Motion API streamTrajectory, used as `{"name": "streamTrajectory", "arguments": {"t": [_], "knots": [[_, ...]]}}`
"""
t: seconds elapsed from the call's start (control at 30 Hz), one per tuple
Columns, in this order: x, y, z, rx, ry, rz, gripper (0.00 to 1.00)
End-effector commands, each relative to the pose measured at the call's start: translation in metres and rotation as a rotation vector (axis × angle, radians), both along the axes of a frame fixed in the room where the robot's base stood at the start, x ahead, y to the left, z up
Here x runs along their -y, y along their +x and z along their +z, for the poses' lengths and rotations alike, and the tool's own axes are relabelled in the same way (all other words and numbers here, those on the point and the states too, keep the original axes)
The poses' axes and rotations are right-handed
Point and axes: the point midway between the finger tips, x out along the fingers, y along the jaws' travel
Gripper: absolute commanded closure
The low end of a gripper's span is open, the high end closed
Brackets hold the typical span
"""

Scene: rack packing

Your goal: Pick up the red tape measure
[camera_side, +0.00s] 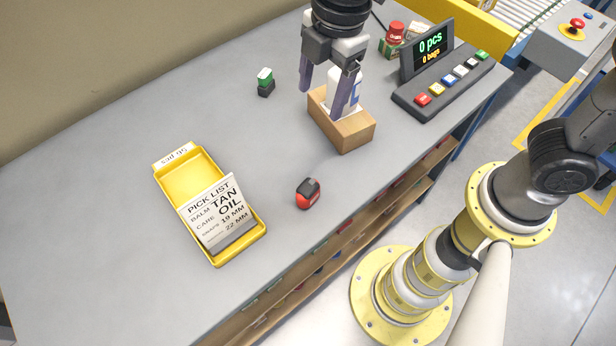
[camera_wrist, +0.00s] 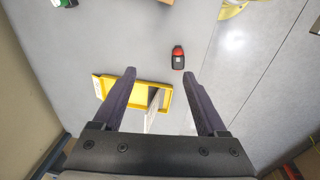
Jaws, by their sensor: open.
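The red tape measure (camera_side: 308,193) with a dark top sits on the grey bench near its front edge, right of the yellow tray. In the wrist view the tape measure (camera_wrist: 178,58) lies ahead of my fingertips, near the right finger. My gripper (camera_side: 328,88) is open and raised over the far part of the bench, above or beside a wooden box. In the wrist view my gripper (camera_wrist: 160,76) has its two dark fingers wide apart with nothing held between them. The tape measure is apart from the gripper.
A wooden box (camera_side: 342,134) holds a white bottle (camera_side: 342,88). A yellow tray (camera_side: 187,188) carries a pick-list card (camera_side: 217,213). A green-and-white item (camera_side: 265,82) stands at the back. A button panel (camera_side: 445,84) with a display is at right. Bench around the tape measure is clear.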

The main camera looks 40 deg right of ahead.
Motion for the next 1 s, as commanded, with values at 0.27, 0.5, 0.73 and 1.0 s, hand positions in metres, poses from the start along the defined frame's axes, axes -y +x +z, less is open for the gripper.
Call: {"name": "streamTrajectory", "arguments": {"t": [0.27,0.5,0.73,1.0], "knots": [[-0.053,-0.03,-0.054,-0.103,-0.081,0.156,0.25],[-0.053,-0.032,-0.086,-0.106,-0.083,0.159,0.25],[-0.053,-0.031,-0.126,-0.104,-0.081,0.158,0.25],[-0.053,-0.031,-0.145,-0.102,-0.08,0.157,0.25]]}}
